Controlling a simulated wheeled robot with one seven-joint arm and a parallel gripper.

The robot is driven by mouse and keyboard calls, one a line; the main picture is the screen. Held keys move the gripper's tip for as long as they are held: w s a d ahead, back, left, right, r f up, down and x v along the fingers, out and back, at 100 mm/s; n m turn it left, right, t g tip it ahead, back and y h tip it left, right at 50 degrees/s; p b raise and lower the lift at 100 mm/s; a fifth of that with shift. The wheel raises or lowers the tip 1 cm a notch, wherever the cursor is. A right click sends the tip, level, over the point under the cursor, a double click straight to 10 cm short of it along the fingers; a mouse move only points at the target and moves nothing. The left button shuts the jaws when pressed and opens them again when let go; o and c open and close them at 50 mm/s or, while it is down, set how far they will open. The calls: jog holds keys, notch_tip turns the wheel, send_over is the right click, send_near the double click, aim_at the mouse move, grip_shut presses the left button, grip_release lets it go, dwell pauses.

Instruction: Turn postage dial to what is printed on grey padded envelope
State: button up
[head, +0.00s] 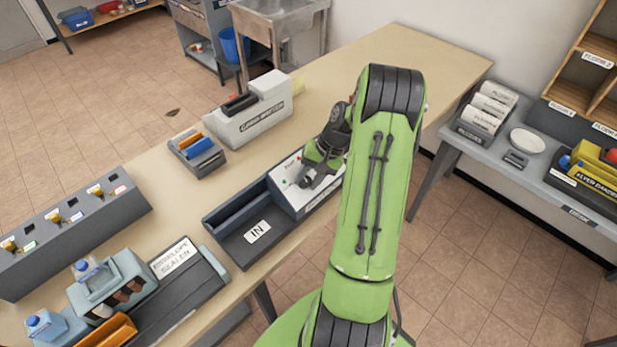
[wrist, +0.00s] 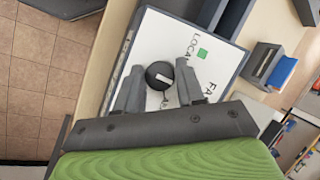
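The postage dial is a round black knob (wrist: 160,75) with a white pointer line, on a white panel (wrist: 187,37). The panel has a green square and partly hidden lettering that includes "LOCAL". My gripper (wrist: 160,68) has one finger on each side of the knob, parted, with a narrow gap seeming to show at each side; contact is hard to tell. In the head view my gripper (head: 312,178) is over the white panel (head: 287,190), and the knob is hidden by it. I cannot make out a grey padded envelope in either view.
A dark tray marked "IN" (head: 232,250) adjoins the panel. A white machine (head: 250,122), a small holder with blue and orange items (head: 197,153) and an envelope sealer (head: 185,285) stand on the same bench. The bench's far end (head: 420,65) is bare.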

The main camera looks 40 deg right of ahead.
jog(key=shift+o, duration=0.6)
jog(key=shift+r, duration=0.1)
jog(key=p+v, duration=0.3)
jog(key=v, duration=1.2)
jog(key=shift+d+r, duration=0.2)
jog(key=shift+r, duration=0.05)
jog(key=shift+a, duration=0.1)
